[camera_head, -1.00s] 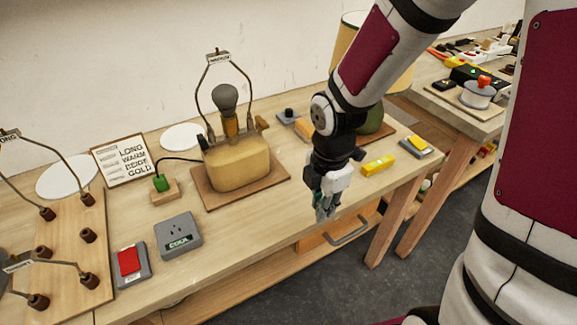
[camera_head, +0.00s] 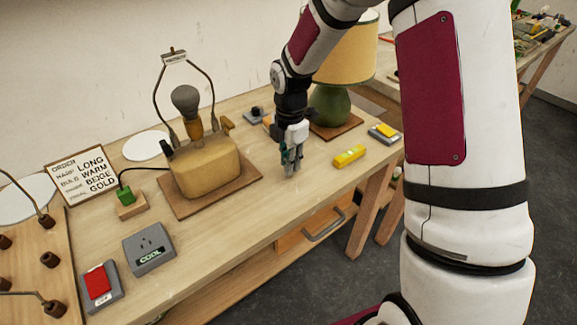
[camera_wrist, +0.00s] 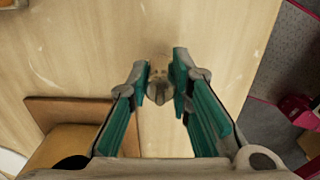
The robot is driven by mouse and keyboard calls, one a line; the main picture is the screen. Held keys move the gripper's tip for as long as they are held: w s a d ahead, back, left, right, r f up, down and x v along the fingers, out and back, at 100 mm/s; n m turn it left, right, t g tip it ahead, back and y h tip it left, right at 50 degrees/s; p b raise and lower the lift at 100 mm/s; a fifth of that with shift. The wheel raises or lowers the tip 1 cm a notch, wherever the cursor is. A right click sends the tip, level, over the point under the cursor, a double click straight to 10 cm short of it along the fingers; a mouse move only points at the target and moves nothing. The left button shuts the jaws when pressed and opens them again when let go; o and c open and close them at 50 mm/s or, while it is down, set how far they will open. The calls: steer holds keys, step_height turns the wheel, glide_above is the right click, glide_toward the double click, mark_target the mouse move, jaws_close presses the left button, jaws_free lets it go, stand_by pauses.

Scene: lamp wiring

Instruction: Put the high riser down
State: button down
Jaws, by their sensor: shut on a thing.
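My gripper (camera_head: 290,170) points down over the bare table top, to the right of the yellow lamp base (camera_head: 205,168) and left of a yellow block. In the wrist view my gripper (camera_wrist: 160,75) has its teal fingers closed around a small, rounded, greyish metal piece, the high riser (camera_wrist: 158,90). The riser sits between the two fingertips with bare wood beneath it. I cannot tell whether it touches the table. In the head view the fingers hide it.
A yellow block (camera_head: 349,155) and a grey box with a yellow top (camera_head: 385,132) lie to the right. A green lamp (camera_head: 331,105) stands behind my gripper. A grey COOL box (camera_head: 149,249) and a red switch (camera_head: 98,283) are front left. The table around my gripper is clear.

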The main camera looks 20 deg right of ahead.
steer(key=shift+f, duration=1)
steer(key=shift+f, duration=0.15)
steer(key=c, duration=1.4)
jaws_free()
steer(key=shift+c, duration=0.2)
steer(key=r+p, duration=0.1)
steer(key=r, duration=1.1)
steer(key=shift+s+r, duration=0.2)
